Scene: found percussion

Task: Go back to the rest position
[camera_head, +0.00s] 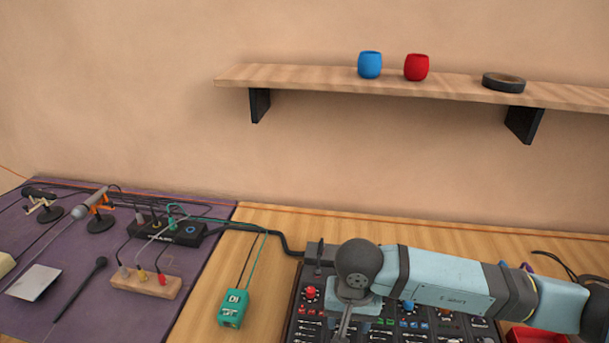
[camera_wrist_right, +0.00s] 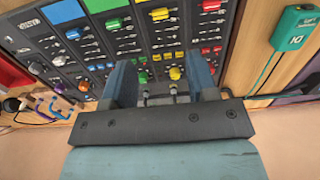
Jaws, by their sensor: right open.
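My right arm comes in from the right in the head view and reaches over a black mixer (camera_head: 305,325) with coloured knobs and sliders. In the right wrist view my right gripper (camera_wrist_right: 160,80) is open, with two blue-grey fingers apart above the mixer (camera_wrist_right: 120,35). Nothing is seen between the fingers except the mixer's panel, a yellow knob and small plugs behind them. My left gripper is in neither view.
A green DI box (camera_head: 234,308) stands left of the mixer and also shows in the right wrist view (camera_wrist_right: 296,27). A purple mat (camera_head: 85,255) holds microphones and plugs. A wall shelf (camera_head: 300,78) bears a blue cup (camera_head: 370,65), a red cup (camera_head: 416,67) and a dark ring (camera_head: 503,82).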

